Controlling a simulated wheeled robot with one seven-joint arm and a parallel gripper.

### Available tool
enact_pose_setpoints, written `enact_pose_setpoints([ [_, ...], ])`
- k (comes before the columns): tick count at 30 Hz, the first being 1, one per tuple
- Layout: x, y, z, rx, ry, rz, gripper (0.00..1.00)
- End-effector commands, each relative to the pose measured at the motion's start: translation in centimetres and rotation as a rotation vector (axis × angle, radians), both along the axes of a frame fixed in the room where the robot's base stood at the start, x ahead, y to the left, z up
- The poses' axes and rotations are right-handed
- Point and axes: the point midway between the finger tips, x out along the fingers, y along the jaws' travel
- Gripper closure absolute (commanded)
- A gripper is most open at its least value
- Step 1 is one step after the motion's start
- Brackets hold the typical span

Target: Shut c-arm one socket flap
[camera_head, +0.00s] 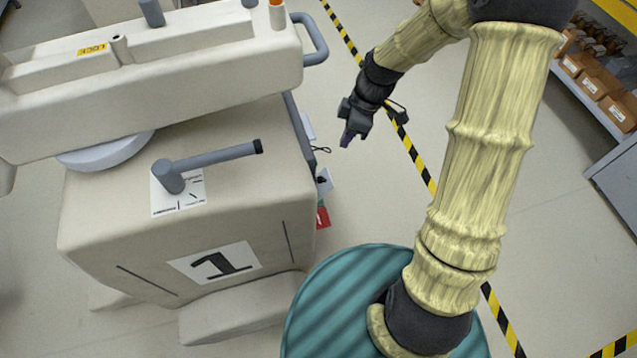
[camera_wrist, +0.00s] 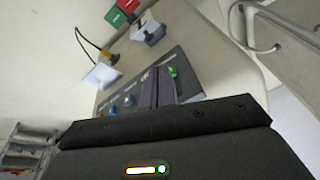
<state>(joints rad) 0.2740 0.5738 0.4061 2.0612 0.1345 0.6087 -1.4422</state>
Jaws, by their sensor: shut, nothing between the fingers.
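The c-arm one cart (camera_head: 120,235), pale and marked with a large "1", stands at the left in the head view. On its right side, a white flap-like plate (camera_head: 308,127) sticks out, and it also shows in the wrist view (camera_wrist: 103,74). A second white piece (camera_head: 325,180) with a dark part sits nearer me; it also shows in the wrist view (camera_wrist: 148,31). I cannot tell for sure which is the socket flap. My gripper (camera_head: 346,140) is shut and empty, to the right of the cart's side. Its fingers (camera_wrist: 165,88) show before a dark panel (camera_wrist: 130,92).
A dark cable (camera_wrist: 88,42) loops near the white plate. A red tag (camera_head: 322,217) hangs on the cart's side. A grey lever (camera_head: 215,158) lies on top. Floor right of the cart is clear; shelves (camera_head: 610,150) stand far right.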

Motion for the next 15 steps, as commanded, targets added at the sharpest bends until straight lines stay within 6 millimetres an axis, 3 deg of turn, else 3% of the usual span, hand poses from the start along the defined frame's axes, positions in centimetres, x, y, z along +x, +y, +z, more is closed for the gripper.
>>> enact_pose_setpoints([
  [1, 0.6, 0.4, -3.1, 0.032, -0.004, 0.055, 1.00],
  [6, 2.1, 1.7, -7.6, 0.132, -0.040, 0.244, 1.00],
  [10, 2.8, 2.2, -9.0, 0.182, -0.064, 0.328, 1.00],
  [15, 3.0, 2.4, -9.0, 0.197, -0.075, 0.358, 1.00],
])
